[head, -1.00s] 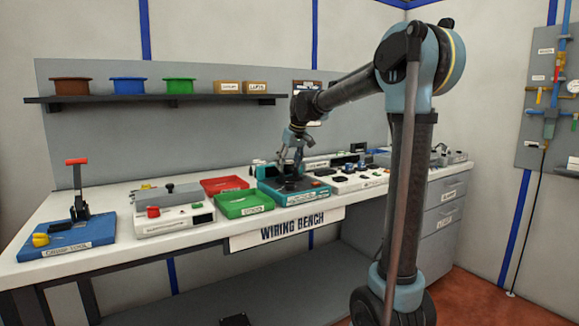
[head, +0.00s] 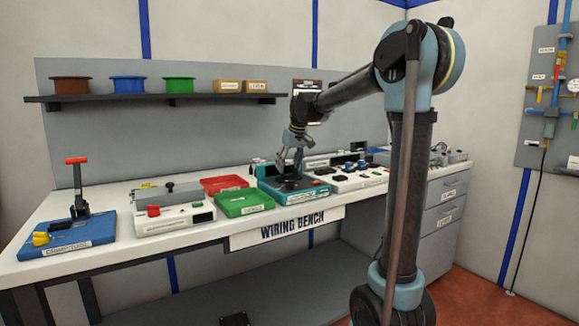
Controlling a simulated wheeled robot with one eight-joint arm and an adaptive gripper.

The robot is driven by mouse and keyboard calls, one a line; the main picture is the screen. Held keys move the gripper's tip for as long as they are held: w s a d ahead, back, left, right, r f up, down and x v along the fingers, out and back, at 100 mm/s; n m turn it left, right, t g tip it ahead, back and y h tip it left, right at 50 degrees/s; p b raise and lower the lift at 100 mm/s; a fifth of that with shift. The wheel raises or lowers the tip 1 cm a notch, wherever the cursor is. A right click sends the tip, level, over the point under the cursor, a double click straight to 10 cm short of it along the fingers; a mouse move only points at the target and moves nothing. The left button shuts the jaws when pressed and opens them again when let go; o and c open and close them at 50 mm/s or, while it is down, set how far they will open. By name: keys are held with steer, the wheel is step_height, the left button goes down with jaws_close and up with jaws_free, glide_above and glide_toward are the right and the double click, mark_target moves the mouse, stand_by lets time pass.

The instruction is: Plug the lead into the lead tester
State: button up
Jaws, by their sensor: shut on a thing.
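My gripper (head: 289,168) is above the teal box (head: 269,187) near the middle of the bench, fingers pointing down. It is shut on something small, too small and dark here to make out. The teal box has a dark top and a pale front label that I cannot read. I cannot tell whether it is the lead tester. I cannot pick out the lead in this view, nor whether anything touches the box.
Left of the teal box are a green tray (head: 244,209), a red tray (head: 224,181), a white device with a red knob (head: 153,211) and a blue lever press (head: 66,241). Several small devices crowd the bench to the right. A shelf (head: 160,99) hangs behind.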

steer(key=o, duration=1.2)
steer(key=shift+c, duration=0.2)
steer(key=o, duration=0.4)
steer(key=shift+r, duration=3.5)
steer(key=shift+s+d, duration=0.1)
